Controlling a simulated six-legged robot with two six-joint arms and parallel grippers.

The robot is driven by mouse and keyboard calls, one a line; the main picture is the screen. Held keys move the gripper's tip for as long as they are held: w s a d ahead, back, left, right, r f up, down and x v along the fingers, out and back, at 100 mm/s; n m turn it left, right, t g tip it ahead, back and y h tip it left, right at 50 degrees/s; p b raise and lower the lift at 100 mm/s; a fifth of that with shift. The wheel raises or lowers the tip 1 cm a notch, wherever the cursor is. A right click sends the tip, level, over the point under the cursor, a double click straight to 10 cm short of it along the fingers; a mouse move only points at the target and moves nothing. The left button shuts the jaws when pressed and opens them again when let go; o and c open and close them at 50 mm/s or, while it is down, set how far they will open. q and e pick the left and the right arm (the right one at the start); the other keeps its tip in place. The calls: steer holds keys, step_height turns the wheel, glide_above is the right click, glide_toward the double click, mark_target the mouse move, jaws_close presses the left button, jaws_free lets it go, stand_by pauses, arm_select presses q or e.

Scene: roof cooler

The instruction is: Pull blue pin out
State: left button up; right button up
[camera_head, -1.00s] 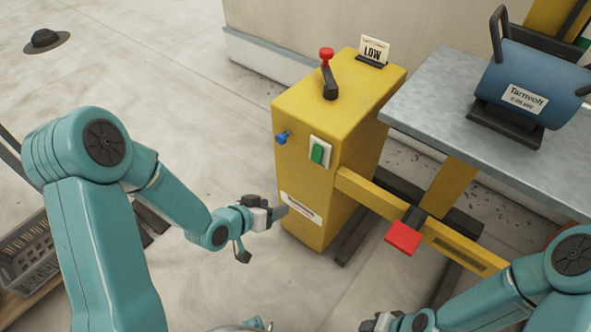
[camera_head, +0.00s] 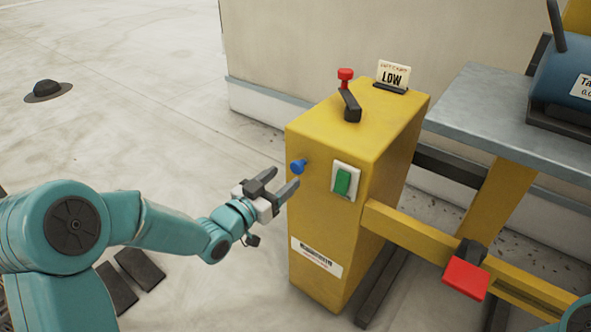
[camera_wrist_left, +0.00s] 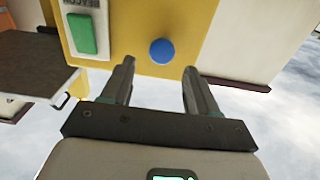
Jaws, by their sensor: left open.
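The blue pin (camera_head: 298,166) sticks out of the side of the yellow cabinet (camera_head: 335,230), near its upper left edge. In the left wrist view the pin's round blue head (camera_wrist_left: 162,51) shows just beyond and between the fingertips. My left gripper (camera_head: 283,180) is open, with its two fingers pointing at the cabinet close to the pin. In the left wrist view nothing is between the fingers of this gripper (camera_wrist_left: 157,72). My right gripper is out of view; only a bit of my right arm shows at the lower right corner.
A lever with a red knob (camera_head: 346,74) and a LOW card (camera_head: 393,75) are on top. A red pedal (camera_head: 466,278) and metal table (camera_head: 500,115) are at right.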

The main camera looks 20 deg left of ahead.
mark_target(295, 168)
arm_select(q)
steer(key=b+x, duration=0.1)
steer(key=x, duration=0.5)
steer(key=shift+w, duration=0.4)
jaws_close()
